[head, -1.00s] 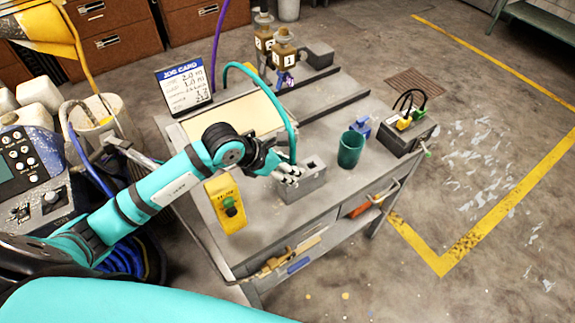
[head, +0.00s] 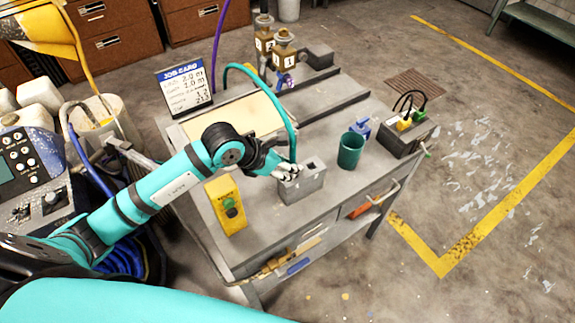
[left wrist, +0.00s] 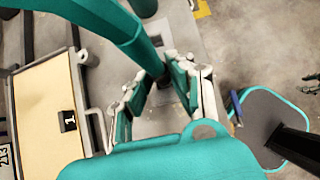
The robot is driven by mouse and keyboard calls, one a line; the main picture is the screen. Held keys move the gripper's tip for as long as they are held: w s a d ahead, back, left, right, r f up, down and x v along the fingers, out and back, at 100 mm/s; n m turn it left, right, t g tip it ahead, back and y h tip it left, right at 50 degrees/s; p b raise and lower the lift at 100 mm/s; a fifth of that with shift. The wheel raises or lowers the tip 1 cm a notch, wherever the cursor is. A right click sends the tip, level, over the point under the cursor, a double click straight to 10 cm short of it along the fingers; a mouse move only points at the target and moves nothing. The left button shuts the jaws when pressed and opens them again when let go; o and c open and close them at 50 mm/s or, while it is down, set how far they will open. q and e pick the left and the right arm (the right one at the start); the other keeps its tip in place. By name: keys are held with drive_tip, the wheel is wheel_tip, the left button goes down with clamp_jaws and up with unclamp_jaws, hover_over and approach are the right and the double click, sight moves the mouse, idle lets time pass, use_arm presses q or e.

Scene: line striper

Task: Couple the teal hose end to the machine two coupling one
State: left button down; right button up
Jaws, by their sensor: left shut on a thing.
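The teal hose (head: 272,94) arcs over the cart and comes down into my left gripper (head: 287,169). It also shows in the left wrist view (left wrist: 128,33). My left gripper is shut on the hose near its end, at the left part of a small grey block (head: 305,184) with a dark square opening. In the left wrist view, the left gripper's fingers (left wrist: 162,88) stand on both sides of the hose; the tip is hidden. I cannot make out which coupling is machine two's coupling one.
A green cup (head: 350,151), a yellow switch box (head: 228,206) and a black-cabled box (head: 403,136) stand on the cart. A job card (head: 186,88) stands at its back left. A dark shape (left wrist: 311,82) in the left wrist view may be my right gripper.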

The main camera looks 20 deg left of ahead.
use_arm(q)
drive_tip(key=shift+r, duration=0.45)
use_arm(e)
drive_tip(key=shift+r, duration=0.25)
use_arm(q)
drive_tip(key=shift+r+p, duration=1.35)
drive_tip(key=shift+r, duration=0.6)
use_arm(e)
drive_tip(key=shift+d+r, duration=0.2)
drive_tip(key=shift+r, duration=0.95)
